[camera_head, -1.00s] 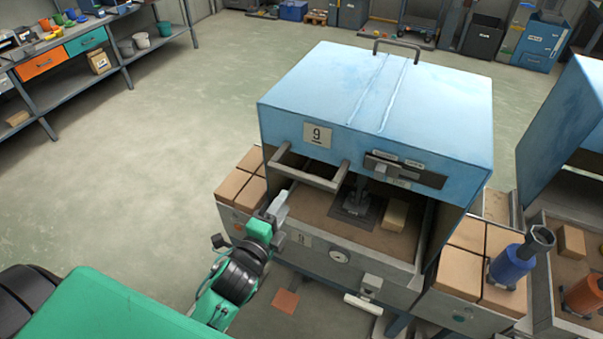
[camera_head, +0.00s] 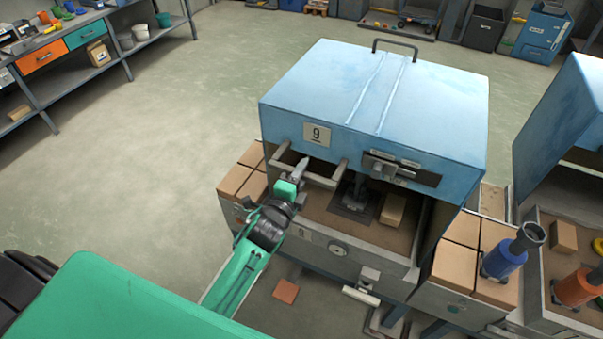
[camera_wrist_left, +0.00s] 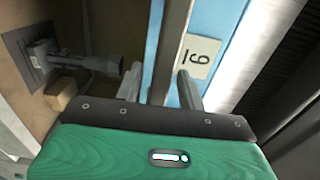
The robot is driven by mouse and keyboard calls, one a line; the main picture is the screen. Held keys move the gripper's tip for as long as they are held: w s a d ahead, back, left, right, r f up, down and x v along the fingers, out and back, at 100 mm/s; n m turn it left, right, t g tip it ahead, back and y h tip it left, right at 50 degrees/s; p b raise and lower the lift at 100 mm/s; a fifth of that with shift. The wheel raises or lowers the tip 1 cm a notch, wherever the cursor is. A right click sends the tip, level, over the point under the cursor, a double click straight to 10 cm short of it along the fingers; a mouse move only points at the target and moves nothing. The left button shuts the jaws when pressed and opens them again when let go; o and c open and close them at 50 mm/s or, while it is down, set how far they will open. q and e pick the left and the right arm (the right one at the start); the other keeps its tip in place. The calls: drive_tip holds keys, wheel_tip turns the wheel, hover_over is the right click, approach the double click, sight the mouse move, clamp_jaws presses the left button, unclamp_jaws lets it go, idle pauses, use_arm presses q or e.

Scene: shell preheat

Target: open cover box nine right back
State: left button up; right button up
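The light blue cover (camera_head: 385,95) of box nine stands over its grey box, with a "9" plate (camera_head: 317,134) on its front. A grey bar handle (camera_head: 322,181) sticks out from the cover's front left. My left gripper (camera_head: 301,170) is at the left part of this handle. In the left wrist view, its two fingers (camera_wrist_left: 160,85) are apart. The handle bar (camera_wrist_left: 170,50) runs between them, with a gap beside the left finger. The "9" plate (camera_wrist_left: 198,57) is just beyond. Contact with the bar cannot be told. My right gripper is in neither view.
Inside the box are a tan block (camera_head: 393,209) and a dark fixture (camera_head: 355,195). Brown bricks (camera_head: 462,260) flank the box, with a blue cylinder (camera_head: 505,258) at right. Another blue cover (camera_head: 560,120) stands right. Open floor (camera_head: 170,130) lies left.

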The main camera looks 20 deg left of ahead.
use_arm(q)
clamp_jaws()
